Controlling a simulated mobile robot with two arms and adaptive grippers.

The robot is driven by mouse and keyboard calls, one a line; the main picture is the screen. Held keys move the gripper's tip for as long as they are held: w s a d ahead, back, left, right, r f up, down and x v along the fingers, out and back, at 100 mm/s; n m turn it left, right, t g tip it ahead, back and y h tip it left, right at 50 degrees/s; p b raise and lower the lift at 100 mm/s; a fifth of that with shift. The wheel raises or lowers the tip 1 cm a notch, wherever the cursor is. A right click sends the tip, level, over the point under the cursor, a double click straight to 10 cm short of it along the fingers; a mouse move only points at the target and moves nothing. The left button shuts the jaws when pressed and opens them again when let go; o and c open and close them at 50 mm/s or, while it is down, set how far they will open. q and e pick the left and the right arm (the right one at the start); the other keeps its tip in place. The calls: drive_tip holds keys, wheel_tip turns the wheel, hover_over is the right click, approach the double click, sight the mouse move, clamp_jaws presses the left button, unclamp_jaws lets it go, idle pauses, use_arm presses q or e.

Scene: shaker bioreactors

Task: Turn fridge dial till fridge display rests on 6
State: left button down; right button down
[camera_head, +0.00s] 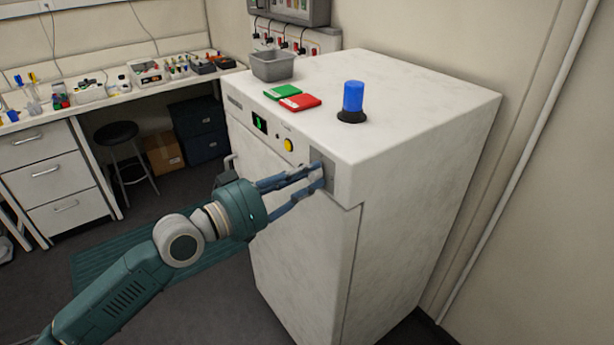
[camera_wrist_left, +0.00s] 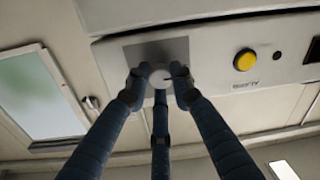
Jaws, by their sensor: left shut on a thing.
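The white fridge (camera_head: 400,150) stands at the right, with its control strip along the top of the front. The fridge display (camera_head: 260,122) is a small dark window with a green digit, too small to read for sure. In the left wrist view only the edge of the display (camera_wrist_left: 313,50) shows. My left gripper (camera_head: 317,173) reaches the grey plate at the strip's right end. In the left wrist view its fingers (camera_wrist_left: 159,90) are closed around the pale round fridge dial (camera_wrist_left: 158,76). In the head view the fingers mostly hide the dial. My right gripper is out of view.
A yellow button (camera_head: 289,145) sits between display and dial; it also shows in the left wrist view (camera_wrist_left: 245,60). On the fridge top are a blue beacon (camera_head: 353,97), green and red boxes (camera_head: 299,102) and a grey bin (camera_head: 273,66). A stool (camera_head: 117,133) stands at the left.

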use_arm(q)
drive_tip(key=shift+f, duration=0.25)
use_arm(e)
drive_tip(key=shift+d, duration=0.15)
use_arm(q)
drive_tip(key=c, duration=1.5)
unclamp_jaws()
drive_tip(key=shift+r, duration=0.1)
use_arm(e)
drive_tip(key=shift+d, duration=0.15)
use_arm(q)
drive_tip(key=shift+a, duration=0.1)
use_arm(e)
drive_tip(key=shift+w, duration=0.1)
use_arm(q)
drive_tip(key=shift+v, duration=6)
drive_tip(key=shift+s, duration=0.1)
